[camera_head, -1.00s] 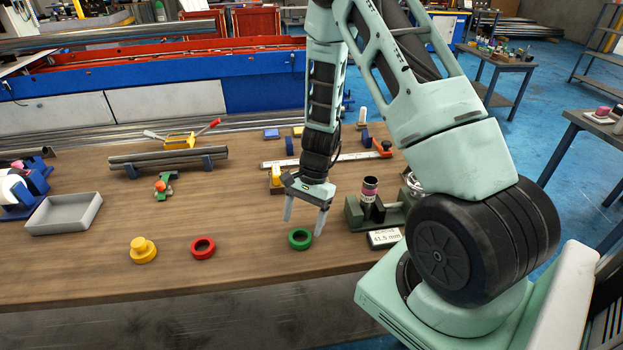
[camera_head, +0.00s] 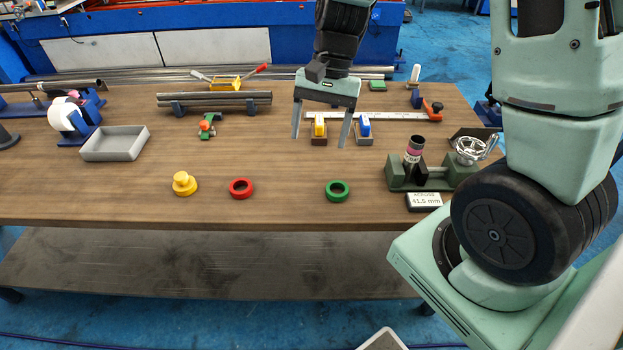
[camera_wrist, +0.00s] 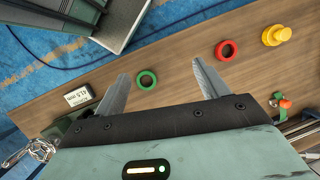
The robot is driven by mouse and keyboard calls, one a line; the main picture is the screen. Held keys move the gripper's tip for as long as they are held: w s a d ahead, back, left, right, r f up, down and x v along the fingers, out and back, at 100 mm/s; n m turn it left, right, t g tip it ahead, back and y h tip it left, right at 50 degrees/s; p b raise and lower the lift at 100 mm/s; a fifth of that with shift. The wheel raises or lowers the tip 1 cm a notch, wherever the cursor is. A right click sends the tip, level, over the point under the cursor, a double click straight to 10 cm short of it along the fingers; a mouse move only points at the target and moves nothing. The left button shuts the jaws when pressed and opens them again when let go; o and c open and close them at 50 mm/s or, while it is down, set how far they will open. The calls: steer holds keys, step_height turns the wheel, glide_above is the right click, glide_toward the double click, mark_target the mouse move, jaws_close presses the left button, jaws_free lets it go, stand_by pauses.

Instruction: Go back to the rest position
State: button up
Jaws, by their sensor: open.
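My gripper (camera_head: 321,140) is open and empty above the back half of the workbench, its fingers pointing down and spread apart. A green ring (camera_head: 337,190) lies flat near the front edge, below and in front of the gripper. A red ring (camera_head: 241,188) lies to its left. A yellow stepped piece (camera_head: 184,184) stands farther left. A dark tube with a pink band (camera_head: 414,150) stands upright at the green vise-like fixture (camera_head: 436,172) on the right.
A display reading 41.5 mm (camera_head: 424,202) sits by the fixture. A grey tray (camera_head: 114,144) and tubes on a rack (camera_head: 214,99) are on the left. The front middle of the wooden bench (camera_head: 288,207) is clear.

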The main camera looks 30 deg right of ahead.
steer(key=s+a+r+n+t+h, duration=0.1)
steer(key=s+a+r+n, duration=0.1)
steer(key=s+a+n, duration=0.6)
steer(key=s+a+r+n+h, duration=0.1)
steer(key=s+a+r+n, duration=0.1)
steer(key=s+a+n, duration=0.6)
steer(key=shift+s+a+r+t+h, duration=0.15)
steer(key=shift+s+r+t+h, duration=0.25)
steer(key=shift+s, duration=0.4)
